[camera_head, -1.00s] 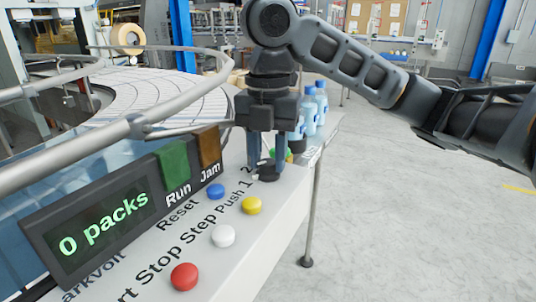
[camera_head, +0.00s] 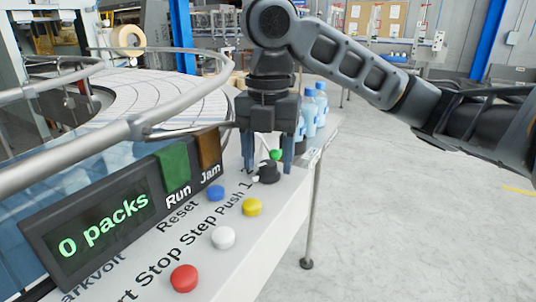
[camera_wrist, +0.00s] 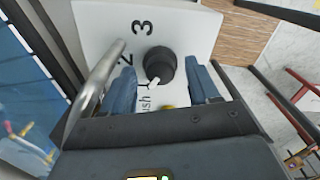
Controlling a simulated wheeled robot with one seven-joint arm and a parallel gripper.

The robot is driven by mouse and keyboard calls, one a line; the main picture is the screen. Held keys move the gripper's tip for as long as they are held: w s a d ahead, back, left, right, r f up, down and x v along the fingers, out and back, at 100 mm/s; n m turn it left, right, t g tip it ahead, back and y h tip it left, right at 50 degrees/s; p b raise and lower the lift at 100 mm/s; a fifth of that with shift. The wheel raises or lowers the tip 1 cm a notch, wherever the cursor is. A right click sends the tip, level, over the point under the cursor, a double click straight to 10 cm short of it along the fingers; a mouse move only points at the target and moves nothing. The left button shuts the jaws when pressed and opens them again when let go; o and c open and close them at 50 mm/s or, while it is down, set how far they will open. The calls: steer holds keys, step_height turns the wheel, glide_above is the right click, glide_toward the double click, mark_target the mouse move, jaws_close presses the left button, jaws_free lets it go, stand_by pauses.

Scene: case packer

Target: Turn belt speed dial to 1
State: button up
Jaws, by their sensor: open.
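The belt speed dial (camera_head: 267,174) is a black round knob on the grey panel; it also shows in the wrist view (camera_wrist: 160,62). Its white pointer points left in the head view, towards the printed 1 (camera_head: 249,184). In the wrist view (camera_wrist: 163,70) gaps show between knob and fingers.
Yellow (camera_head: 252,207), blue (camera_head: 215,192), white (camera_head: 223,236) and red (camera_head: 184,278) buttons stand on the panel nearby. A green knob (camera_head: 275,154) is just behind the dial. The display (camera_head: 103,224) reads 0 packs. A metal rail (camera_head: 110,140) passes left of my gripper. Bottles (camera_head: 320,105) stand behind.

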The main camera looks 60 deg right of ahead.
mark_target(269, 163)
steer(key=shift+r, duration=0.1)
step_height(269, 163, up, 8)
steer(key=shift+f, duration=0.2)
steer(key=shift+s, duration=0.1)
stand_by(0.7)
